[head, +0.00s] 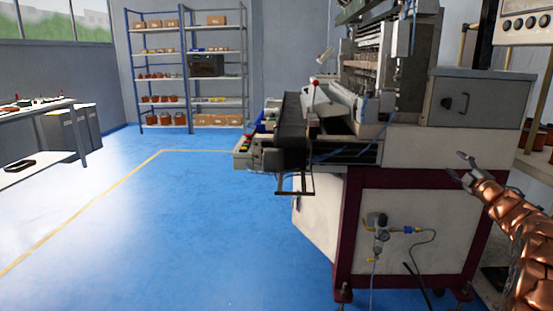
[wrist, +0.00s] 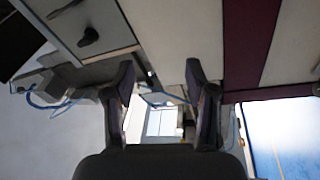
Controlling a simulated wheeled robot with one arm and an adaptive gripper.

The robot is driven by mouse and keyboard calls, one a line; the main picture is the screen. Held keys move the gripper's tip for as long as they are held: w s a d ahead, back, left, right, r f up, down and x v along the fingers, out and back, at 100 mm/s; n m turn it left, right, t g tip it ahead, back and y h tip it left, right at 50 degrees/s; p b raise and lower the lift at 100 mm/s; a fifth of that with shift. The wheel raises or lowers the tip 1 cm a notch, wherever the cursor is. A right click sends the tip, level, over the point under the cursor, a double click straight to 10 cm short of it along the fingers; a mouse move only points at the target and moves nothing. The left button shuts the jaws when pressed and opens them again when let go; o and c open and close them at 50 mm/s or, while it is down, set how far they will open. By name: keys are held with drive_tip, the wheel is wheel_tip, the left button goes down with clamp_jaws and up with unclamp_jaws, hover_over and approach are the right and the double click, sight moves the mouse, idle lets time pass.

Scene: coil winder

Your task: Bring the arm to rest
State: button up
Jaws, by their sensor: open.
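My gripper (head: 459,166) is at the right of the head view, at the end of my copper-coloured arm. It is in front of the right part of the coil winder (head: 400,225), near the machine's white side panel and below the grey drawer box (head: 477,98). In the wrist view my gripper (wrist: 160,85) has its two dark fingers apart with nothing between them. I cannot tell the exact gap between the gripper and the machine.
A shelf rack (head: 187,75) with boxes stands at the back wall. A workbench (head: 30,120) is at the left. The blue floor (head: 170,230) with a yellow line is clear left of the machine. A valve with hoses (head: 378,222) juts from the machine's lower front.

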wheel_tip(320, 180, up, 8)
drive_tip(key=a+m+g+h+p, duration=0.1)
drive_tip(key=a+m+h+p, duration=0.2)
drive_tip(key=m+h+p, duration=0.1)
drive_tip(key=s+a+r+m+g+h+p, duration=0.2)
drive_tip(key=s+a+r+m+g+p, duration=0.3)
drive_tip(key=s+a+m+p, duration=0.25)
drive_tip(key=s+a+m+g+y+p, duration=0.1)
drive_tip(key=s+a+g+p, duration=0.4)
drive_tip(key=s+a, duration=0.5)
drive_tip(key=s+a+m+g+y+p, duration=0.1)
drive_tip(key=s+a+g+p, duration=0.4)
drive_tip(key=s, duration=2)
drive_tip(key=s+a+m+g+y+p, duration=0.2)
drive_tip(key=s+a+g+p, duration=0.3)
drive_tip(key=s+a, duration=1.1)
drive_tip(key=s+y+p, duration=0.1)
drive_tip(key=p, duration=0.2)
drive_tip(key=shift+s+a+f+g, duration=0.3)
drive_tip(key=shift+s+f+g, duration=0.05)
drive_tip(key=shift+s+g, duration=0.05)
drive_tip(key=shift+c, duration=0.2)
